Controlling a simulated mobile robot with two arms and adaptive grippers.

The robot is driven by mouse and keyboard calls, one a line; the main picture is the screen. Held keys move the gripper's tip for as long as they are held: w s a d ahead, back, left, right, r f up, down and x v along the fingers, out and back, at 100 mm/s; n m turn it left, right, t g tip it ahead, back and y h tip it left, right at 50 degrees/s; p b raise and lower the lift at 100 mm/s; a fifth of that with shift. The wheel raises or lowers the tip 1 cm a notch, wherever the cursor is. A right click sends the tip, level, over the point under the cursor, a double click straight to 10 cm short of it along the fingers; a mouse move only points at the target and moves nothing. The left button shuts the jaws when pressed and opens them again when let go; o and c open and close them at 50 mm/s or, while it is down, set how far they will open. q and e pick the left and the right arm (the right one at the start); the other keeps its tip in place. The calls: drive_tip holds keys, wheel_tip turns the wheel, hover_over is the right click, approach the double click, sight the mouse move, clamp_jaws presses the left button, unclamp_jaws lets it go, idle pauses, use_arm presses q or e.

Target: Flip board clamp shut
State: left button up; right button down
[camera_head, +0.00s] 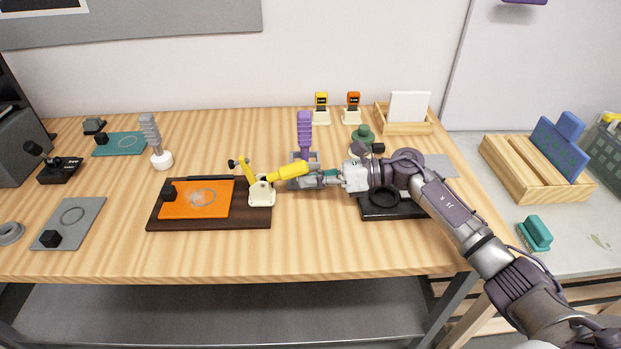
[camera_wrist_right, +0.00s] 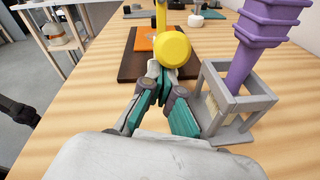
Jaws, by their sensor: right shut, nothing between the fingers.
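The board clamp (camera_head: 262,190) is a cream base with yellow arms on the right end of a dark brown board (camera_head: 210,223). An orange plate (camera_head: 190,212) lies on that board. The clamp's short yellow arm with a black tip stands raised at the plate's right edge. Its thick yellow handle (camera_head: 289,171) sticks out to the right; its round end (camera_wrist_right: 172,51) shows in the wrist view. My right gripper (camera_head: 296,181) is shut and empty at the handle's outer end; its fingertips (camera_wrist_right: 165,80) sit just below that end. I cannot tell if they touch.
A purple ribbed tool (camera_head: 304,132) stands in a grey holder (camera_wrist_right: 238,98) close to my right gripper. A black base with a ring (camera_head: 388,207) lies under my right forearm. The table front (camera_head: 330,250) is clear.

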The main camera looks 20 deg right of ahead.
sight(292, 171)
drive_tip(key=shift+r, duration=0.25)
drive_tip(key=shift+r+h+p, duration=0.7)
drive_tip(key=shift+r+p, duration=0.05)
drive_tip(key=shift+p, duration=0.4)
drive_tip(key=r+h+p, duration=0.1)
drive_tip(key=p, duration=0.1)
drive_tip(key=a+r+g+h+p, duration=0.1)
drive_tip(key=r+h+p, duration=0.1)
drive_tip(key=a+r+h+p, duration=0.1)
drive_tip(key=p, duration=0.2)
drive_tip(key=shift+w+a+r+g+h, duration=0.1)
drive_tip(key=shift+w+r+g+h, duration=0.2)
drive_tip(key=shift+w+g+h, duration=0.1)
drive_tip(key=shift+a+r+h+p, duration=0.25)
drive_tip(key=shift+h+p, duration=0.15)
drive_tip(key=shift+p, duration=0.1)
drive_tip(key=shift+w+a+r+g+h, duration=0.2)
drive_tip(key=shift+a+g+h, duration=0.25)
drive_tip(key=shift+h, duration=0.35)
drive_tip(key=shift+w+a+r+n+h, duration=0.1)
drive_tip(key=shift+a+r+n+h, duration=0.15)
drive_tip(key=shift+a+h, duration=0.3)
drive_tip(key=shift+w+a+r, duration=0.1)
drive_tip(key=shift+a+r, duration=0.05)
drive_tip(key=shift+a, duration=0.15)
drive_tip(key=shift+a+r, duration=0.1)
drive_tip(key=shift+r, duration=0.05)
